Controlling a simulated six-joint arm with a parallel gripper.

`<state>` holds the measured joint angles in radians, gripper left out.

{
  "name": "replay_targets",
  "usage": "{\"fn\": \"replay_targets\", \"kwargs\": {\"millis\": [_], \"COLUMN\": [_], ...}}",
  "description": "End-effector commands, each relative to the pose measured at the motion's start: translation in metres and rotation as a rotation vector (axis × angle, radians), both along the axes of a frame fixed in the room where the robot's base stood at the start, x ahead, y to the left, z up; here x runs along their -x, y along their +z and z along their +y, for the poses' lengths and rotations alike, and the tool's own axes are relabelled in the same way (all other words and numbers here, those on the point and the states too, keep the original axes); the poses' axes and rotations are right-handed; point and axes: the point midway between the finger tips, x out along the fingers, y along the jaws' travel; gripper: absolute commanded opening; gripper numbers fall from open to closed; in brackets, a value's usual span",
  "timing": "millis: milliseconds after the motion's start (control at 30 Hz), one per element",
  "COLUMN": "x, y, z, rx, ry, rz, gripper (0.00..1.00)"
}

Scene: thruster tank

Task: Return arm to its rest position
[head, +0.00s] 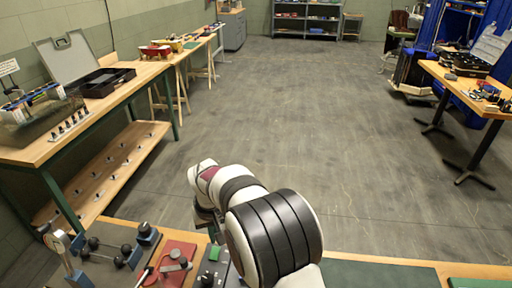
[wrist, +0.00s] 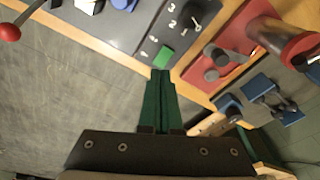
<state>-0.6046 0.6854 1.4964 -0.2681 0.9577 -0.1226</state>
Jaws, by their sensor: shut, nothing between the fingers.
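My gripper (wrist: 161,73) shows in the wrist view as two dark green fingers closed together and empty. In the head view my white arm with black bands reaches over the front workbench (head: 345,258), and the wrist hides most of the gripper. The dark panel also shows in the head view, partly behind my arm.
A red board (wrist: 232,62) with grey knobs and a dark block with blue parts (wrist: 262,84) sit beside the panel. A side bench (head: 105,110) stands at left, a wooden table (head: 470,85) at right. The grey floor (head: 300,120) between is clear.

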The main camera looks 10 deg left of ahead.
Motion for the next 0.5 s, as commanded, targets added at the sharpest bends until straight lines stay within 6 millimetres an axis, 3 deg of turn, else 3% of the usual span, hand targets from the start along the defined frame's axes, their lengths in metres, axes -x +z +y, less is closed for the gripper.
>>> {"fn": "replay_targets", "kwargs": {"millis": [67, 167, 200, 300, 400, 500], "x": [0.009, 0.053, 0.080, 0.157, 0.222, 0.261], "y": [0.034, 0.085, 0.100, 0.119, 0.118, 0.109], "z": [-0.042, -0.122, -0.152, -0.208, -0.234, -0.241], "rx": [-0.010, -0.029, -0.040, -0.072, -0.100, -0.120], "ry": [-0.105, -0.321, -0.415, -0.639, -0.808, -0.912], "rz": [0.016, 0.067, 0.091, 0.150, 0.196, 0.227], "gripper": [0.00, 0.00, 0.00, 0.00, 0.00, 0.00]}}
